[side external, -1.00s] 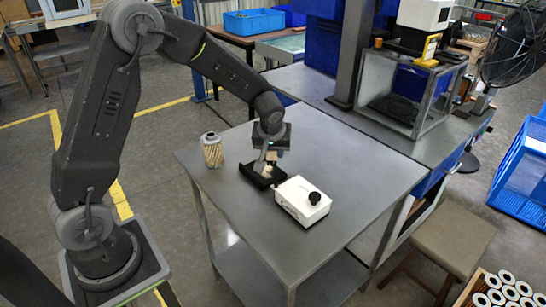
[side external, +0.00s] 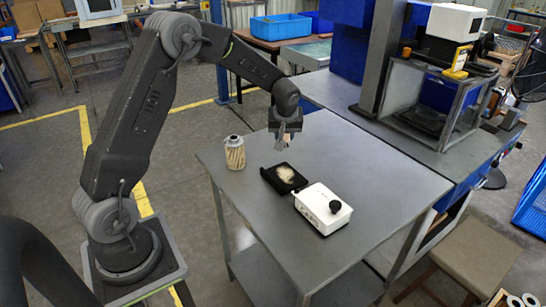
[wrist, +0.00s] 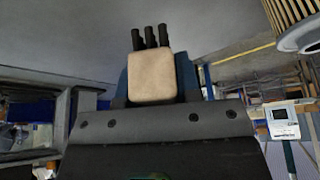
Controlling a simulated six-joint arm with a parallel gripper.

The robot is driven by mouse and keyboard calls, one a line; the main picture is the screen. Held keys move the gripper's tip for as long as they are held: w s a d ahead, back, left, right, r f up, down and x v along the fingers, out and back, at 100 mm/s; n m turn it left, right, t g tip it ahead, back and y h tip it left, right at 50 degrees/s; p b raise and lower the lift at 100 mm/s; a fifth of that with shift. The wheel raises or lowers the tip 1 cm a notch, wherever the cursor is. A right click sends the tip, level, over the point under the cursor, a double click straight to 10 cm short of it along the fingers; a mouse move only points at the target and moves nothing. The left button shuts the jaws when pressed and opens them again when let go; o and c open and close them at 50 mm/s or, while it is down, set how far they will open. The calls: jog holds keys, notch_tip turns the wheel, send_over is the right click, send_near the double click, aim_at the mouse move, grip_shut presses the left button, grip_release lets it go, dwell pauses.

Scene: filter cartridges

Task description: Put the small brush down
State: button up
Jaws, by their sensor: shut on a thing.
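The small brush (wrist: 152,78) shows in the wrist view as a pale beige block with several short black tufts at its far end. My gripper (wrist: 155,82) is shut on it, with bluish fingers on either side. In the side external view my gripper (side external: 285,135) hangs in the air above the table, over the black tray's far side. The brush is only a small, partly hidden pale patch under it there. It looks clear of the tray and the tabletop.
A black tray (side external: 268,179) holding pale fluff or dust lies on the grey metal table (side external: 380,185). A white box (side external: 323,210) with a black knob stands beside it. A filter cartridge (side external: 235,152) stands to the left. The table's right part is clear.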

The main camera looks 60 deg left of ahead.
jog(key=a+n, duration=0.2)
jog(key=a, duration=0.7)
send_over(269, 151)
jog(key=shift+g, duration=0.3)
jog(key=f, duration=0.3)
jog(key=d+f, duration=0.1)
jog(key=f, duration=0.1)
jog(key=shift+s+f, duration=0.2)
jog(key=shift+f, duration=2.15)
jog(key=shift+f, duration=0.35)
